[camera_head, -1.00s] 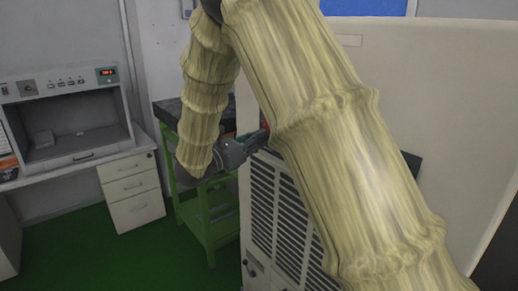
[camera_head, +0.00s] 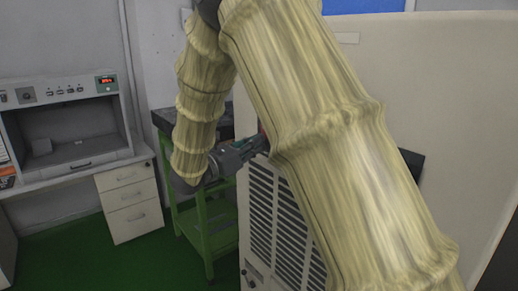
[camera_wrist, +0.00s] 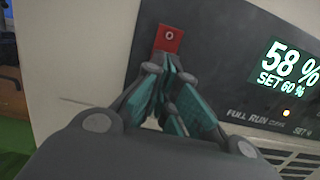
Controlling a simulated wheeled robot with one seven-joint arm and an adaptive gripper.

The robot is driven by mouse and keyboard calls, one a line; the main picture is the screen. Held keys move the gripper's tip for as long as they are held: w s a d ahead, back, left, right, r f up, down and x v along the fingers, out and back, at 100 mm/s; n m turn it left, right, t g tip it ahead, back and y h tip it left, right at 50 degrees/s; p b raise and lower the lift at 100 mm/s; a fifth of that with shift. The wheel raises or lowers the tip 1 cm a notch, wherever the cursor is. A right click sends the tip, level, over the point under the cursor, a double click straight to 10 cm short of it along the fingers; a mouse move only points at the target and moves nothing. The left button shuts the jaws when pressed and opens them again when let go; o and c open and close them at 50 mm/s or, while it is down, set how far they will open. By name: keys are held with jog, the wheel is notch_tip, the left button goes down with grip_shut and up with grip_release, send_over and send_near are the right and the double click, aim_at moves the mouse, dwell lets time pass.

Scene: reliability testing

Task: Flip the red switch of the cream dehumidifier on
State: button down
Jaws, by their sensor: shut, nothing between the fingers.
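The cream dehumidifier (camera_head: 455,110) stands at the right in the head view, with a dark louvred grille (camera_head: 275,215) on its front. In the wrist view its dark control panel (camera_wrist: 215,60) carries the red switch (camera_wrist: 169,39), marked with a small white circle near its top. My gripper (camera_wrist: 172,66) is shut and empty, with its fingertips right at the lower edge of the switch; I cannot tell if they touch it. In the head view my gripper (camera_head: 262,143) is at the dehumidifier's front, and my arm hides most of the switch.
A lit display (camera_wrist: 288,65) reads 58 % and SET 60 %, right of the switch. A green stand (camera_head: 205,225) with a dark top is behind my gripper. A desk with drawers (camera_head: 130,200) and a bench unit (camera_head: 65,125) are at the left. Green floor is open between.

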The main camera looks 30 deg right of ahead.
jog(key=b+v, duration=0.5)
jog(key=v, duration=0.8)
jog(key=w+d+f+n+t+y, duration=0.1)
jog(key=w+f+n+t+y, duration=0.2)
jog(key=f+n, duration=0.7)
jog(key=w+d+f+n+t+y, duration=0.1)
jog(key=d+f+n+t+y, duration=0.3)
jog(key=f+n, duration=0.6)
jog(key=s+a+f+n+y, duration=0.15)
jog(key=f+n, duration=0.35)
jog(key=f, duration=0.5)
jog(key=s+a+f+n+y, duration=0.1)
jog(key=s+f+n+y, duration=0.3)
jog(key=f, duration=0.6)
jog(key=s+a+f+n+g+y, duration=0.3)
jog(key=s+f+n+g+y, duration=0.1)
jog(key=s+f+n, duration=1.05)
jog(key=s+a+f+n+g+y, duration=0.1)
jog(key=s+f+n+g, duration=0.2)
jog(key=s, duration=0.9)
jog(key=s+a+f+n+g+y, duration=0.1)
jog(key=s+f+n, duration=0.4)
jog(key=s, duration=0.8)
notch_tip(320, 180, down, 2)
jog(key=shift+f+g+y, duration=0.2)
jog(key=shift+g+y, duration=0.45)
jog(key=shift+g, duration=0.35)
